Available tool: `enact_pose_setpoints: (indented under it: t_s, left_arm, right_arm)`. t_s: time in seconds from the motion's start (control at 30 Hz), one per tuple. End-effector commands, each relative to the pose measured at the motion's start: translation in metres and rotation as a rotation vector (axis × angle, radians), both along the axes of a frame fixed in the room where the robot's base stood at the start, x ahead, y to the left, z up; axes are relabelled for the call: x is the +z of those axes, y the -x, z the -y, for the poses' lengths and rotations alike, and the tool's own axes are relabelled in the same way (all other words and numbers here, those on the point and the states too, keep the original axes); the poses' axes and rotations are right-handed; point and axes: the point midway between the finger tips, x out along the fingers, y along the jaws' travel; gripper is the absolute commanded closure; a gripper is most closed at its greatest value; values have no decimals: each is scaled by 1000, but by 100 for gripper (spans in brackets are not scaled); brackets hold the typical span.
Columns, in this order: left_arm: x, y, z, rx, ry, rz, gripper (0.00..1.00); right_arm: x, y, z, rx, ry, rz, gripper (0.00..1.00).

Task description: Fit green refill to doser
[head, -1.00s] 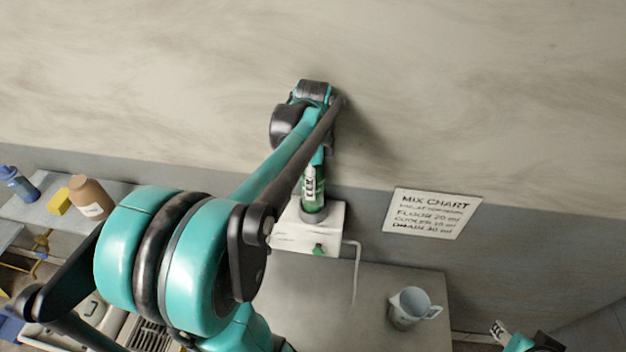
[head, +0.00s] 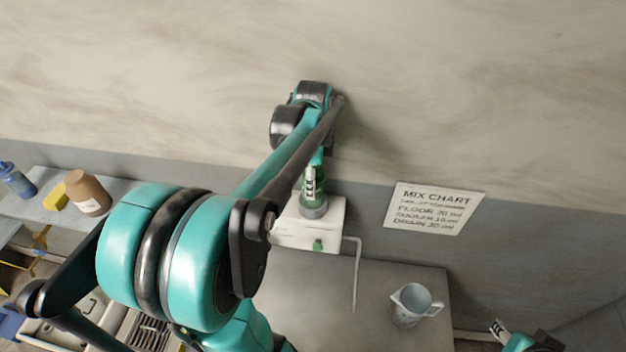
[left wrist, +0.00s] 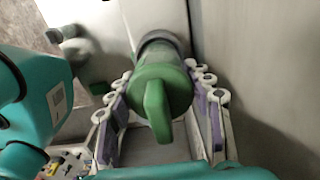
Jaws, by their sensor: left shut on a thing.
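The green refill (head: 318,184) is an upright green bottle with a white label. It stands over the doser (head: 289,237), a white wall box with a green button on its front. The refill's lower end meets the doser's grey collar (head: 313,211); how deep it sits I cannot tell. In the left wrist view the refill (left wrist: 160,82) shows its green end with a raised bar, between the purple-and-white fingers of my left gripper (left wrist: 160,100), which is shut on it. My right gripper (head: 508,334) is only partly in view at the bottom right; its jaws are unclear.
A mix chart (head: 432,209) hangs on the wall to the right. A grey jug (head: 411,304) stands on the steel counter (head: 385,335) below, near a thin pipe from the doser. A brown bottle (head: 88,193), yellow block (head: 56,197) and blue bottle (head: 17,180) sit at the left.

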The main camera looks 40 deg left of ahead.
Motion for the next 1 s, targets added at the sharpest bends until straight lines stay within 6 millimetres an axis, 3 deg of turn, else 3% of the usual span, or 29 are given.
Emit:
enact_pose_setpoints:
  t_s: [0.13, 0.17, 0.23, 0.27, 0.63, 1.0]
  left_arm:
    - [-4, 0, 0, 0, 0, 0, 84]
    - [-4, 0, 0, 0, 0, 0, 46]
    - [-3, 0, 0, 0, 0, 0, 28]
    - [-3, 0, 0, 0, 0, 0, 25]
    - [5, 0, 0, 0, 0, 0, 25]
    - [81, 0, 0, 0, 0, 1, 25]
  right_arm:
    - [-3, 0, 0, 0, 0, 0, 60]
    - [-3, 0, 0, 0, 0, 0, 60]
    - [-3, 0, 0, 0, 0, 0, 60]
    - [-3, 0, 0, 0, 0, 0, 60]
    - [-2, 0, 0, 0, 0, 0, 60]
    - [-2, 0, 0, 0, 0, 0, 60]
